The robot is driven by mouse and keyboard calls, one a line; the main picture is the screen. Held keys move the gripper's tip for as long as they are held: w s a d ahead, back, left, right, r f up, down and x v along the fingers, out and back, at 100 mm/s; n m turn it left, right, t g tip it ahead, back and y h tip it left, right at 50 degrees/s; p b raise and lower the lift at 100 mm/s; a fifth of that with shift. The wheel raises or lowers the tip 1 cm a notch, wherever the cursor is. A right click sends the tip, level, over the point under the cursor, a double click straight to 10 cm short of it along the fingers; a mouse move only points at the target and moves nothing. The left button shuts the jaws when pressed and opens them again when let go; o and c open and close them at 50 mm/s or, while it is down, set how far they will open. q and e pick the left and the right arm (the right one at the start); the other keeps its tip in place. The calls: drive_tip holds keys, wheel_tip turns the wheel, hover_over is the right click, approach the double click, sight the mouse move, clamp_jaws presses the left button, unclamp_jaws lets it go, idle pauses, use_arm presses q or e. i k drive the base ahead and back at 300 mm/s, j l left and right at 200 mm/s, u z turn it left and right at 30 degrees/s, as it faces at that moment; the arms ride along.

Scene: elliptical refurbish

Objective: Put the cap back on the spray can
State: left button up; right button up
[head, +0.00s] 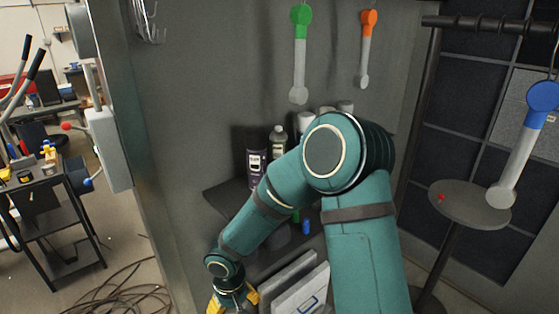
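A dark can with a pale label (257,164) stands upright on a dark shelf against the grey wall, left of my arm. I cannot tell for sure whether it is the spray can, or whether its top is bare. A small red piece (441,197) lies on a round grey table (470,205) at the right; it may be the cap, but it is too small to tell. My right gripper (232,299), with yellow parts, is at the bottom edge, below the shelf; its fingertips are cut off. My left gripper is not in view.
A grey bottle (278,141) and several pale-topped containers stand on the shelf (225,199), partly hidden by my arm. Small blue (306,227) and green items and upright white panels (300,287) are lower down. Cables (125,290) lie on the floor at left.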

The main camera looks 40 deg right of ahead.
sight(278, 141)
drive_tip(key=z, duration=3.05)
drive_tip(key=j, duration=1.8)
drive_tip(key=k, duration=0.05)
